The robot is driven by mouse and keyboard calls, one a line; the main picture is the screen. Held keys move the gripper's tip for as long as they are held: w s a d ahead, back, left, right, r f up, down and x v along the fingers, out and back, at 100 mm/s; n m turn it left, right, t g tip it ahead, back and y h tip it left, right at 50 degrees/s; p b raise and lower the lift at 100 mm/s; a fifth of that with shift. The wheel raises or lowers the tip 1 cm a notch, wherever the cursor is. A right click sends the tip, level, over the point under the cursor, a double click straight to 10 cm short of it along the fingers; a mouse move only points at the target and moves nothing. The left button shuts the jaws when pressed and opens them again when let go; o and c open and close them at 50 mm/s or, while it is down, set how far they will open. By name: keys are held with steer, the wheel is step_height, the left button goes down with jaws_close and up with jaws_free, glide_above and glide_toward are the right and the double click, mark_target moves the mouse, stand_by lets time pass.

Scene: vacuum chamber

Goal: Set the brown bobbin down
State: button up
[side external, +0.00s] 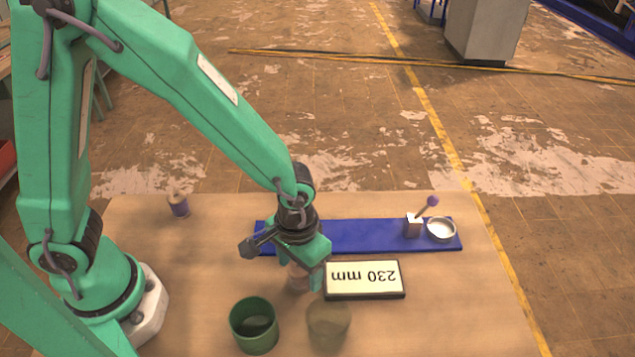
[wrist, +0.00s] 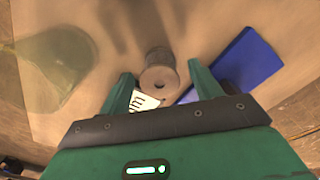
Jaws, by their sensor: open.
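The brown bobbin (side external: 297,278) stands on the table under my gripper (side external: 304,270), partly hidden by a finger in the side view. The fingers are apart, with a visible gap on each side of the bobbin. The bobbin looks upright.
A sign reading "230 mm" (side external: 364,279) lies right of the bobbin. A blue strip (side external: 350,236) behind carries a block with a ball-topped stick (side external: 413,227) and a dish (side external: 441,229). A green cup (side external: 254,327) and translucent cup (side external: 328,327) stand in front. Another bobbin (side external: 178,205) stands back left.

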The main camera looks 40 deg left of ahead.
steer(key=shift+f, duration=0.35)
steer(key=c, duration=1.1)
steer(key=shift+r, duration=0.1)
steer(key=shift+c, duration=0.2)
steer(key=shift+r, duration=1.05)
step_height(320, 180, up, 2)
steer(key=shift+r, duration=0.1)
steer(key=s+d+r, duration=0.1)
steer(key=s+r, duration=0.1)
steer(key=s, duration=0.1)
steer(key=s+d+r, duration=0.2)
steer(key=s, duration=0.2)
steer(key=s+d+r, duration=0.2)
steer(key=s, duration=0.1)
steer(key=shift+s+r, duration=0.25)
steer(key=shift+s, duration=0.05)
